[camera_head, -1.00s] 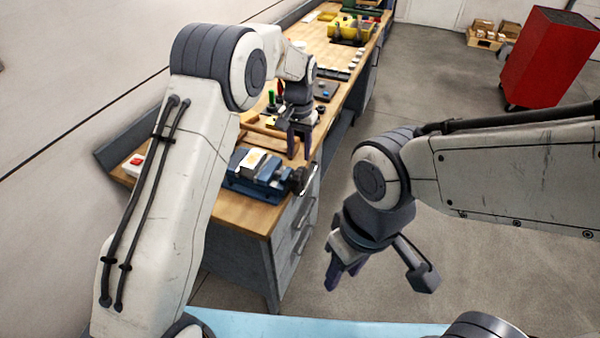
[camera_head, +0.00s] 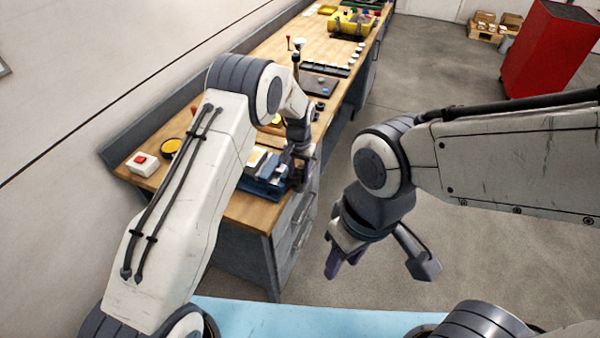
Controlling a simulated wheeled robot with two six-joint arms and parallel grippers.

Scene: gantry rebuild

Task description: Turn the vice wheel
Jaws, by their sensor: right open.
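A blue vice (camera_head: 262,188) is on the near end of the wooden workbench (camera_head: 250,213), partly covered by my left arm. Its wheel, on the right side of the vice at the bench edge, is hidden behind my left gripper. My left gripper (camera_head: 299,183) points down at that spot; the picture is too small to tell whether its fingers are open, or touch the wheel. My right gripper (camera_head: 343,264) is open and empty, hanging over the floor right of the bench.
A white box with a red button (camera_head: 142,163) stands at the bench's left end. Dark trays (camera_head: 320,86) and a yellow machine (camera_head: 353,23) stand farther back. A red cabinet (camera_head: 545,50) stands on the floor at the far right. The floor right of the bench is open.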

